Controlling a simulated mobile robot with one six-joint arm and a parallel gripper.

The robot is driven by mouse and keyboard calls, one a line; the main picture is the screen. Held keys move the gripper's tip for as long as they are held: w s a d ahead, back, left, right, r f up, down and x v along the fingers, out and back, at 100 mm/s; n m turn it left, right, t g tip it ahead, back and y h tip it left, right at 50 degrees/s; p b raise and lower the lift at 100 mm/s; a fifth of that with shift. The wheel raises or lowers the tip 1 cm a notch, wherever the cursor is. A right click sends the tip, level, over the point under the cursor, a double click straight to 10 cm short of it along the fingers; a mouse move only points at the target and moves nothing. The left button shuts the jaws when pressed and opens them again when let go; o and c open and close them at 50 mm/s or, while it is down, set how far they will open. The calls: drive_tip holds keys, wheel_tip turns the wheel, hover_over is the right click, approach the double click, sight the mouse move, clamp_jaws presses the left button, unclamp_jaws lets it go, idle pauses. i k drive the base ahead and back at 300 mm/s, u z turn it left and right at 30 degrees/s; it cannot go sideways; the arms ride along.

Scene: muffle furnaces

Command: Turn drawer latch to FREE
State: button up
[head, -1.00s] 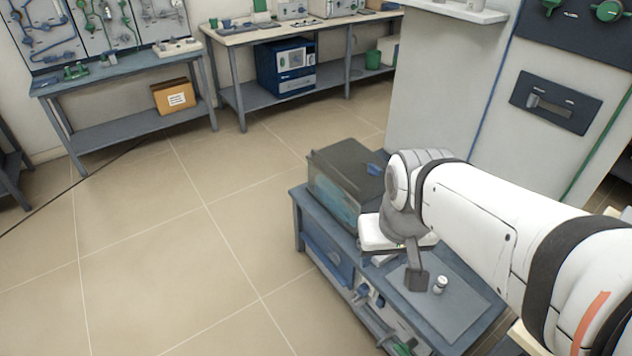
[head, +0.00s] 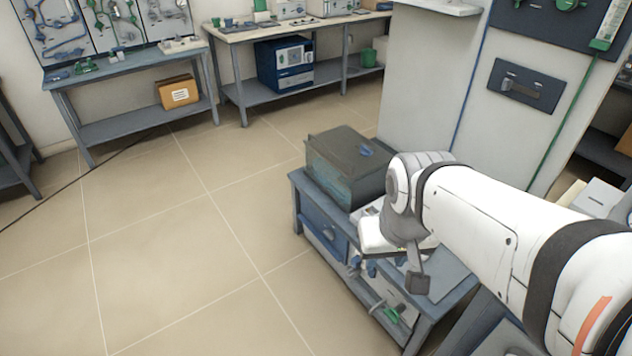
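The low blue-grey bench (head: 450,300) stands at lower centre. A blue drawer front (head: 322,232) with a handle is at the left of its front side. Small blue fittings (head: 354,264) sit on the front to the right of that drawer; one may be the latch, but its marking and position are too small to read. My gripper (head: 417,283) hangs over the bench's front edge, to the right of these fittings. One dark finger shows; the other is not clear, so its opening cannot be told. No contact with the fittings is visible.
A dark box-shaped unit (head: 345,165) stands on the bench's back left. A green-ended handle (head: 394,313) sticks out low on the front. A wall panel (head: 527,86) is behind. Tiled floor (head: 190,260) on the left is clear.

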sight(330, 233)
drive_tip(key=u, duration=0.6)
drive_tip(key=i, duration=0.95)
drive_tip(key=u, duration=0.25)
